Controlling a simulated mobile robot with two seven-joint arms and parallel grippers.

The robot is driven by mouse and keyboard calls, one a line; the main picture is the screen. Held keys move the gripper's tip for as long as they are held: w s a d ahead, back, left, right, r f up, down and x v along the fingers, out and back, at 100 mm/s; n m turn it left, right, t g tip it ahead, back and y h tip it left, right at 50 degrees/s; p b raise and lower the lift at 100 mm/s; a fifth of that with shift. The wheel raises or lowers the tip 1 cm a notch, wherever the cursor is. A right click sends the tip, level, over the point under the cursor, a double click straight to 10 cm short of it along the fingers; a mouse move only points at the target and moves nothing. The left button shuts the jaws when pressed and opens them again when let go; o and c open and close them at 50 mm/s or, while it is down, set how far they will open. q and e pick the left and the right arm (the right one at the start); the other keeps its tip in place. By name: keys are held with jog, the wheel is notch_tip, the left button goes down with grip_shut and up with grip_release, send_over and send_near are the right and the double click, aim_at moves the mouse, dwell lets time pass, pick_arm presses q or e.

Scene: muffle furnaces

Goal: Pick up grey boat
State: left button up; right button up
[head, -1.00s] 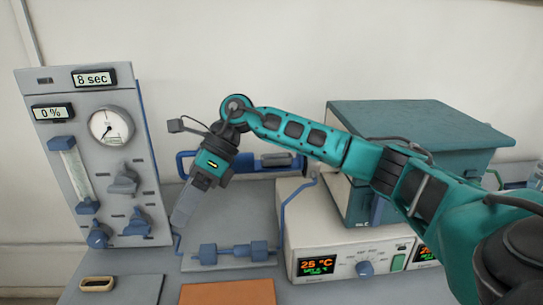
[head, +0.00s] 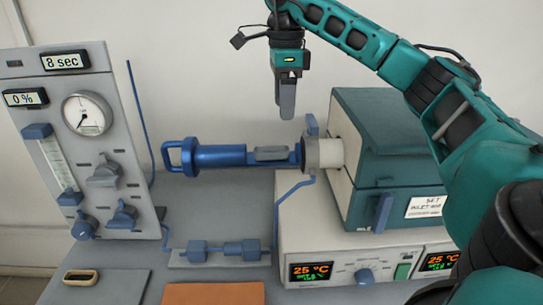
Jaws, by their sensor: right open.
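A small grey boat (head: 271,154) lies in the cut-away right part of the blue tube (head: 215,157), close to the grey collar at the furnace mouth. My right gripper (head: 287,113) points straight down above the boat, slightly to its right in the picture, with a clear gap below its fingertips. It is open and empty. Its fingers overlap from this side, so the opening between them is hidden. My left gripper is out of view.
The teal furnace (head: 400,155) stands on a white control unit (head: 335,215) at the right. A grey gas panel (head: 85,145) with knobs stands at the left. A tan-rimmed dark dish (head: 82,276) and an orange-brown plate (head: 213,294) lie in front.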

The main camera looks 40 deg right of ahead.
aim_at(272, 153)
notch_tip(272, 153, down, 10)
jog(key=shift+s+d+f, duration=0.1)
jog(key=c, duration=1.1)
